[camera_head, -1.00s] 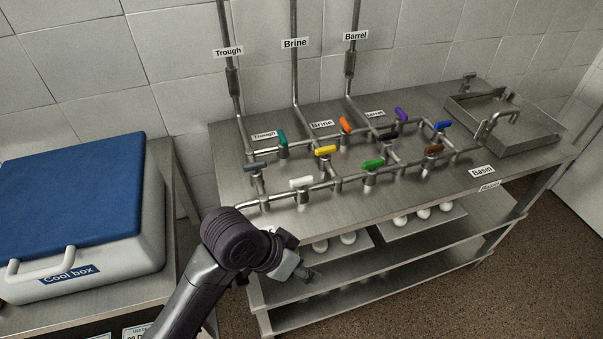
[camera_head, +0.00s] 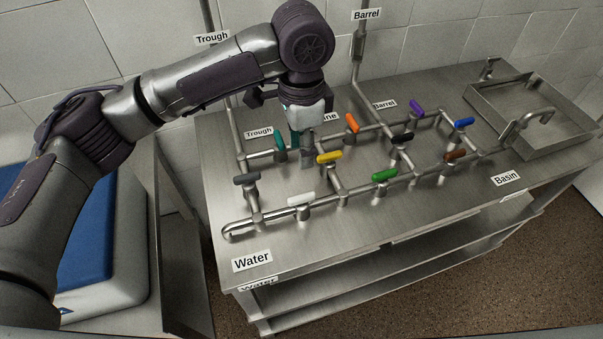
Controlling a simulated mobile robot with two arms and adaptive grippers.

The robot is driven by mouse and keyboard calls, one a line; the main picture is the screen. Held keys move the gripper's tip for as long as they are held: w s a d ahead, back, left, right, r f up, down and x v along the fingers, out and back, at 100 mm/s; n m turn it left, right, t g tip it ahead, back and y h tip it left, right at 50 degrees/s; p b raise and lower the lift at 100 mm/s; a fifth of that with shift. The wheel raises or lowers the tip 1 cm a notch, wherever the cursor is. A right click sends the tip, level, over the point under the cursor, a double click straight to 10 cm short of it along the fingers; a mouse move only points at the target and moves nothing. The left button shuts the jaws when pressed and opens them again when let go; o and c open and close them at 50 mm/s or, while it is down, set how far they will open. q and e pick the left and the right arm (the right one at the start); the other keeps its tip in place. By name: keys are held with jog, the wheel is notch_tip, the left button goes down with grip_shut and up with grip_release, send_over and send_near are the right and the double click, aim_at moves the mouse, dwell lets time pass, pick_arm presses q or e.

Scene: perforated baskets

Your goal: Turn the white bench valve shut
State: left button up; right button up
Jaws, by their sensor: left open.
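The white valve handle (camera_head: 301,200) is on the front pipe run of the steel bench, near the left end. It lies roughly along that pipe. My left gripper (camera_head: 303,143) is open and points down, above and behind the white handle and apart from it. Its fingers are between the teal handle (camera_head: 279,142) and the yellow handle (camera_head: 329,158) in the picture. The fingertips are small and partly blend with the bench behind them. My right gripper is out of view.
Other handles stand close by: grey (camera_head: 247,179), green (camera_head: 384,175), orange (camera_head: 352,123), black (camera_head: 402,139), brown (camera_head: 455,155), purple (camera_head: 416,107) and blue (camera_head: 464,122). A basin (camera_head: 487,110) is at the right. The bench front (camera_head: 330,238) is clear.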

aim_at(301, 196)
pick_arm(q)
jog(key=f, duration=0.2)
jog(key=s+f, duration=0.1)
jog(key=f, duration=0.1)
jog(key=s+f+p, duration=0.1)
jog(key=f, duration=0.4)
jog(key=f+p, duration=0.1)
jog(key=f, duration=0.1)
jog(key=shift+w+f, duration=0.3)
jog(key=shift+f, duration=0.65)
jog(key=c, duration=0.7)
grip_shut()
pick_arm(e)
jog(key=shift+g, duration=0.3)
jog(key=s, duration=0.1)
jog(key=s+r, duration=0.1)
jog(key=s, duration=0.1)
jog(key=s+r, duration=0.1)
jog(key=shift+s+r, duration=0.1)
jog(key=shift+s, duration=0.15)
